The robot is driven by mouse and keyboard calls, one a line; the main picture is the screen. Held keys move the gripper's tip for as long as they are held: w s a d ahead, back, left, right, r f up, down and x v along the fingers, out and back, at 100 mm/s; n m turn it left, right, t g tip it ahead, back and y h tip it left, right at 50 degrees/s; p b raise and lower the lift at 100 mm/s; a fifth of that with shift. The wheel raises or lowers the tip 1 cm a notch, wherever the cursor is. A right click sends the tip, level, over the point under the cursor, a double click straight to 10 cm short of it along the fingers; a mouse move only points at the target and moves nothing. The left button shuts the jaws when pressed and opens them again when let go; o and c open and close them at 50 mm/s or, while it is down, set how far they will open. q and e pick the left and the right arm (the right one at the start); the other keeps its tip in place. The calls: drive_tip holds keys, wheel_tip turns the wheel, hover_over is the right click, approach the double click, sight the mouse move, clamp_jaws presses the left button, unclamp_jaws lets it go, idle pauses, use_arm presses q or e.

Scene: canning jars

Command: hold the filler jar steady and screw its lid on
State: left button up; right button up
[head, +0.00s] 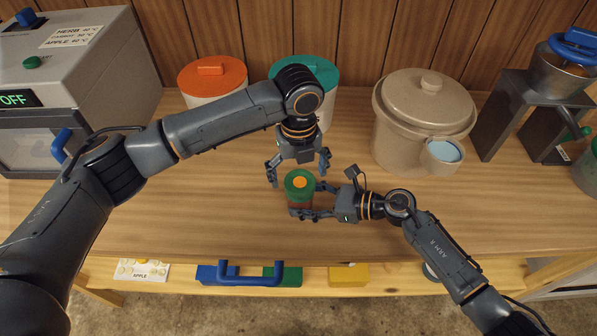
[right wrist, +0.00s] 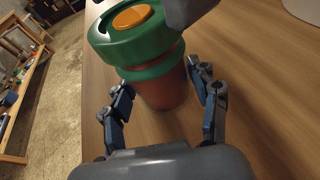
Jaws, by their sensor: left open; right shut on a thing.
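The filler jar (head: 297,202) has a reddish-brown body and stands upright on the wooden table. It also shows in the right wrist view (right wrist: 164,94). A green lid (head: 299,184) with an orange centre sits on top of it; in the right wrist view the lid (right wrist: 118,42) has a second green ring below it. I cannot tell how tight it is. My right gripper (head: 308,200) is shut on the jar's body from the right, one finger on each side. My left gripper (head: 298,168) points down over the lid, open, its fingers spread on either side.
Behind stand an orange-lidded pot (head: 212,75), a teal-lidded pot (head: 318,72) and a beige crock (head: 425,105). A grey machine (head: 75,55) is at left, a hand mill (head: 525,95) at right. The table around the jar is clear.

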drive_tip(key=shift+f, duration=0.1)
use_arm(q)
wheel_tip(320, 180, up, 12)
use_arm(e)
drive_tip(key=shift+r, duration=0.2)
idle(0.3)
drive_tip(key=o, duration=1.1)
drive_tip(key=shift+o, duration=0.2)
